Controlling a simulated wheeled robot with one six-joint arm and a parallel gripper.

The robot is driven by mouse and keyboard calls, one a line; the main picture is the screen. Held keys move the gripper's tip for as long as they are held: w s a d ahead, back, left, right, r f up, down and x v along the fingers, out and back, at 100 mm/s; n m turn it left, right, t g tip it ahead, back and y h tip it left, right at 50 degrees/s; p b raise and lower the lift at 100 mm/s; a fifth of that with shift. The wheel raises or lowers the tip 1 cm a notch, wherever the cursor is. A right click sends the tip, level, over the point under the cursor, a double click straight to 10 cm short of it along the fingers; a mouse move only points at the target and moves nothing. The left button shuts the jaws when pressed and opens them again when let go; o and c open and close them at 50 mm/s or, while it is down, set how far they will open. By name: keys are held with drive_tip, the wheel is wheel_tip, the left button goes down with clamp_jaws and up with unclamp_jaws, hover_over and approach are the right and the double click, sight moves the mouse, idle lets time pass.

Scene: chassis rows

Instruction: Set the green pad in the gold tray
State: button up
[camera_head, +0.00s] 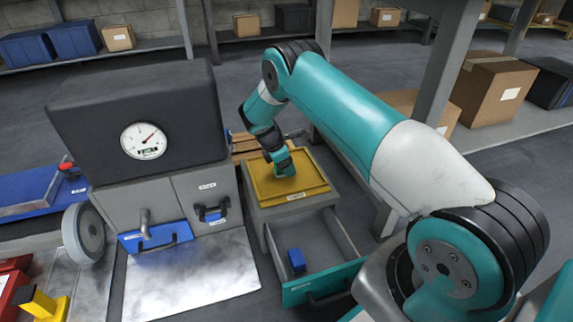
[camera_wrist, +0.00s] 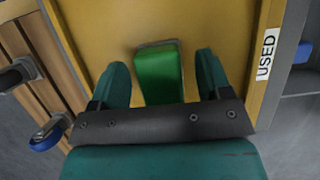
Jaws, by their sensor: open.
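The gold tray (camera_head: 313,185) sits on top of a grey drawer cabinet in the head view. It fills much of the wrist view (camera_wrist: 215,25), with a "USED" label on its right edge. The green pad (camera_wrist: 158,75) shows in the wrist view between my two fingers, over the tray and apparently resting on its floor. A gap shows on each side of the pad. My gripper (camera_wrist: 161,60) is open around it. In the head view my gripper (camera_head: 283,168) points down into the tray and mostly hides the pad.
Below the tray, an open drawer (camera_head: 345,235) holds a blue block (camera_head: 296,260). A dark machine with a gauge (camera_head: 143,141) stands left of the tray. A wooden slatted surface (camera_wrist: 35,70) lies left of the tray. A shelf post (camera_head: 447,80) rises at right.

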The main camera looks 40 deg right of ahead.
drive_tip(key=a+r+m+y+p, duration=0.1)
drive_tip(key=a+r+p, duration=0.25)
drive_tip(key=r, duration=0.55)
drive_tip(key=a+r+p, duration=0.3)
drive_tip(key=a+r, duration=0.2)
drive_tip(key=r, duration=0.3)
drive_tip(key=s+a+r+m+t+y, duration=0.1)
drive_tip(key=s+a+r, duration=0.3)
drive_tip(key=r, duration=0.2)
drive_tip(key=s+a+r+m+t+y, duration=0.1)
drive_tip(key=s+a+r+y, duration=0.2)
drive_tip(key=r, duration=0.4)
drive_tip(key=s+a+r+m+y, duration=0.1)
drive_tip(key=s+a+r, duration=0.2)
drive_tip(key=s, duration=0.6)
drive_tip(key=s+a+r+m+y, duration=0.1)
drive_tip(key=s+a+r, duration=0.3)
drive_tip(key=s, duration=0.6)
drive_tip(key=s+a+r+m+y, duration=0.1)
drive_tip(key=s+a+r+m, duration=0.1)
drive_tip(key=s, duration=0.8)
drive_tip(key=shift+a+r+m+g+y, duration=0.35)
drive_tip(key=shift+a+r, duration=0.35)
drive_tip(key=shift+a, duration=0.4)
drive_tip(key=shift+c, duration=0.4)
